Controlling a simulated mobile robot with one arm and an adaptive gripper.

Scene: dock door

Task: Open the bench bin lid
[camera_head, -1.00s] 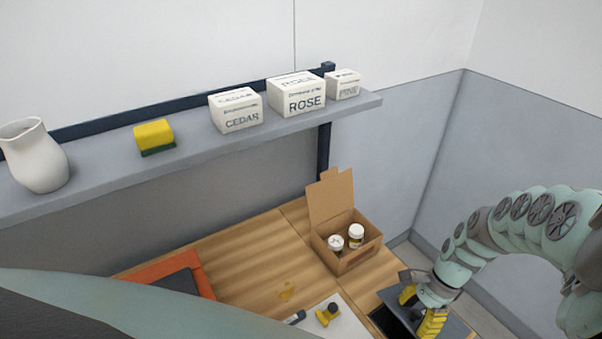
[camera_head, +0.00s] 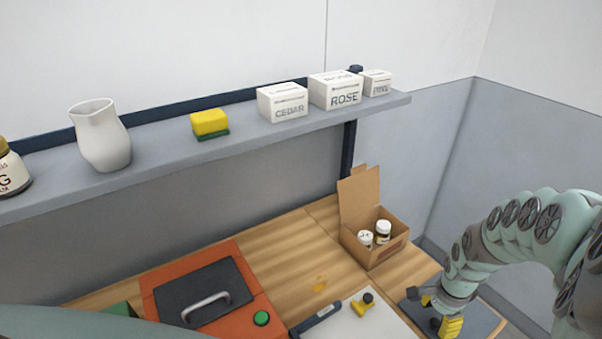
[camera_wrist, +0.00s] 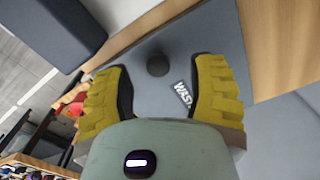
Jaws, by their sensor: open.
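A flat grey lid (camera_head: 478,314) lies at the right end of the bench in the head view. In the wrist view the grey lid (camera_wrist: 215,65) carries a round dark knob (camera_wrist: 157,65) and a label whose visible letters read "WAST". My gripper (camera_head: 440,313) is over the lid with its yellow fingers apart. In the wrist view the knob shows between and a little beyond the fingers of my gripper (camera_wrist: 162,95), with a gap to each side. I cannot tell how high the fingers are above the lid. The bin's inside is hidden.
An open cardboard box (camera_head: 375,250) with two white jars stands behind the lid. A white board (camera_head: 365,318) with a yellow-and-black item lies left of it. An orange-red unit (camera_head: 258,293) with a dark handled cover is farther left. A shelf (camera_head: 230,150) overhangs the back.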

